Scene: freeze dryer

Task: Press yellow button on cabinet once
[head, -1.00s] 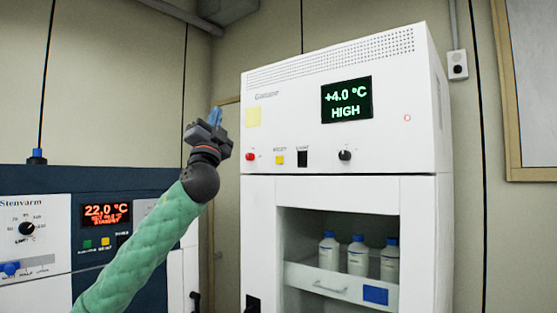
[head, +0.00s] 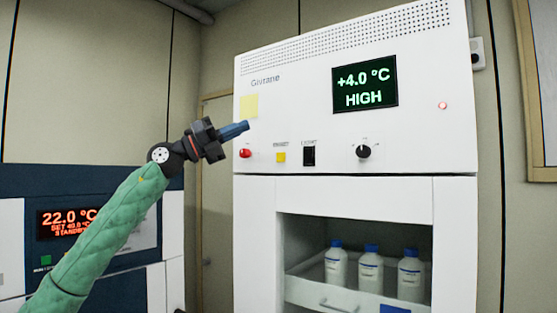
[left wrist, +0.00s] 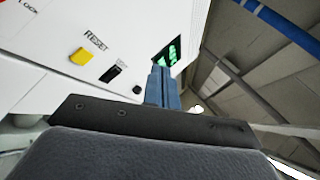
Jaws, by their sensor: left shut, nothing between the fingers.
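The white cabinet (head: 300,120) stands in the middle of the head view. Its small square yellow button (head: 281,157) is on the front panel, between a red knob and a black switch. In the left wrist view the yellow button (left wrist: 81,57) shows at upper left, beside the word RESET. My left gripper (head: 244,127) is shut and empty, its blue fingertips pointing right toward the panel, above and left of the button in the picture. In the left wrist view the fingers (left wrist: 162,88) show closed together, apart from the button. My right gripper is not in view.
A red knob (head: 245,153), a black switch (head: 309,156) and a black knob (head: 363,151) flank the button. White bottles (head: 370,272) stand in the open compartment below. A blue-fronted unit (head: 120,210) stands at left.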

